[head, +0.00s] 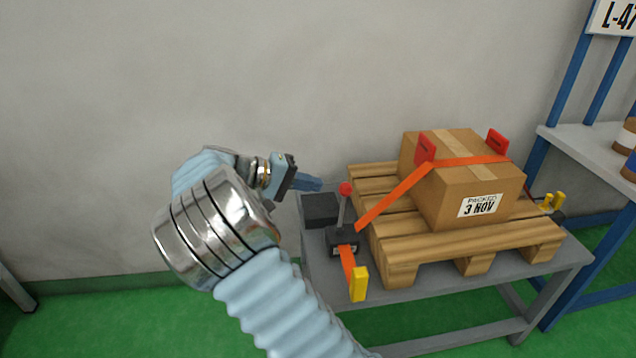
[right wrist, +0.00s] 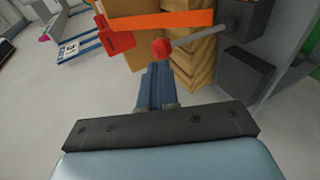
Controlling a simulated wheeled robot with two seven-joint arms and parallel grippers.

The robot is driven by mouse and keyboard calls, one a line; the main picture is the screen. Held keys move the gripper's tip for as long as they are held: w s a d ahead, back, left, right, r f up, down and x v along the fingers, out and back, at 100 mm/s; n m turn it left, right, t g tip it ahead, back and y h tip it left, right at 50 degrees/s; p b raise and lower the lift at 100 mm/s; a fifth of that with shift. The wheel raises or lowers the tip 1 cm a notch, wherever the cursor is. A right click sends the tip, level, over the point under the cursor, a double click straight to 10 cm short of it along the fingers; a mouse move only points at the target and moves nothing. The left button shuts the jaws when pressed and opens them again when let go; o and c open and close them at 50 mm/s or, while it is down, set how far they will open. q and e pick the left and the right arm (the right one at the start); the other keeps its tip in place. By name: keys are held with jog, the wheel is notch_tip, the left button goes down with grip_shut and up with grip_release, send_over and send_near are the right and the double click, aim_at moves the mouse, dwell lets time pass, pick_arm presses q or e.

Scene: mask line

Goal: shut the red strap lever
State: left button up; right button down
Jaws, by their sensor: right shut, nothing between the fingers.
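The strap lever is a grey rod with a red knob (head: 346,188) on top. It stands nearly upright from a black ratchet block (head: 342,240) at the left end of the grey table. My right gripper (head: 317,184) is shut and empty, just left of the knob, with a small gap in the head view. In the right wrist view the red knob (right wrist: 161,47) shows right beyond the blue fingertips (right wrist: 157,68), and the rod runs right to the dark block. Whether they touch there I cannot tell. My left gripper is not in view.
An orange strap (head: 395,200) runs from the block over a cardboard box (head: 470,190) with red corner guards, on a wooden pallet (head: 440,247). A dark box (head: 320,209) sits behind the lever. A yellow hook (head: 359,284) hangs at the table's front edge. A blue rack stands right.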

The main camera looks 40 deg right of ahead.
jog(key=v, duration=0.8)
jog(key=shift+w+a, duration=0.3)
jog(key=shift+a, duration=0.05)
jog(key=shift+f, duration=0.15)
jog(key=s+a+f+n+t+y, duration=0.1)
jog(key=s+a+f+n+y, duration=0.2)
jog(key=f, duration=1.4)
jog(key=s+f+n+t+y, duration=0.1)
jog(key=s+f+n+y, duration=0.2)
jog(key=f, duration=1.4)
jog(key=s+a+f+y, duration=0.6)
jog(key=s+a+f, duration=0.1)
jog(key=a+f, duration=0.15)
jog(key=s+a+f+m+t+y, duration=0.1)
jog(key=s+a+m+t+y, duration=0.1)
jog(key=s+a, duration=0.5)
jog(key=a+t+y, duration=0.1)
jog(key=a+y, duration=0.1)
jog(key=a, duration=0.1)
jog(key=shift+a+f+t, duration=0.2)
jog(key=shift+a+t, duration=0.1)
jog(key=shift+a, duration=0.1)
jog(key=shift+s, duration=0.1)
